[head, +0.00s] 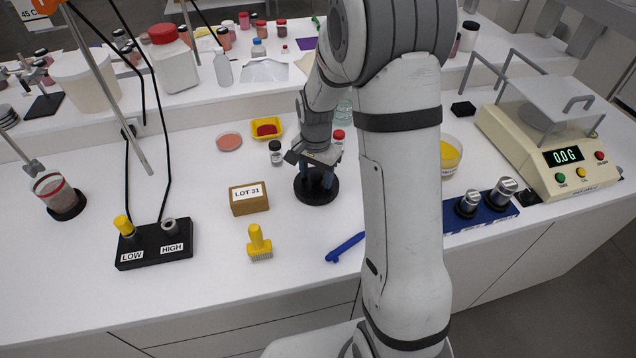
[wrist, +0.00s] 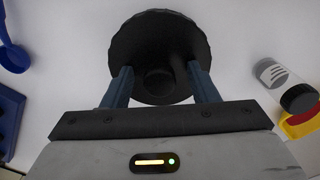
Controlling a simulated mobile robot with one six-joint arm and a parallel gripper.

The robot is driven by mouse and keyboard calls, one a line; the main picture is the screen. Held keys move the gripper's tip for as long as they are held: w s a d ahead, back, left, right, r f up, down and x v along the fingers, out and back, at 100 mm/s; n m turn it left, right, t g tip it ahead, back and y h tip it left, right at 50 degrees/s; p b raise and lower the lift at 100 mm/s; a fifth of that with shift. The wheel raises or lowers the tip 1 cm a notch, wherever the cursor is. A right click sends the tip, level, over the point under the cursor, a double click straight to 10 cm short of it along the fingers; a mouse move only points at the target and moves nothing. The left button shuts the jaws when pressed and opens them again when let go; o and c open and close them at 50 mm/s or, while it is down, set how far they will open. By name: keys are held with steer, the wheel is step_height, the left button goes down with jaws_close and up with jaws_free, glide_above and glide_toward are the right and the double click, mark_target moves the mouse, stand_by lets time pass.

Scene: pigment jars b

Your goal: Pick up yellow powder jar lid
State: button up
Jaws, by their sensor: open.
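A round black lid-like disc (head: 318,197) with a raised knob lies flat on the white bench; it also shows in the wrist view (wrist: 150,30). My gripper (head: 315,180) points down right over it. In the wrist view my gripper (wrist: 162,82) is open, with one blue finger on each side of the knob; I cannot tell whether either finger touches it. A clear jar of yellow powder (head: 451,155) stands to the right, partly hidden behind my arm. No lid shows on that jar.
A small black-capped jar (head: 276,152) and a yellow tray (head: 266,128) with red powder stand close behind the disc. A LOT 31 block (head: 248,199) is to its left, a blue tool (head: 345,247) in front. A balance (head: 545,150) stands at right.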

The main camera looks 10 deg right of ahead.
steer(key=shift+c, duration=0.3)
steer(key=c, duration=1)
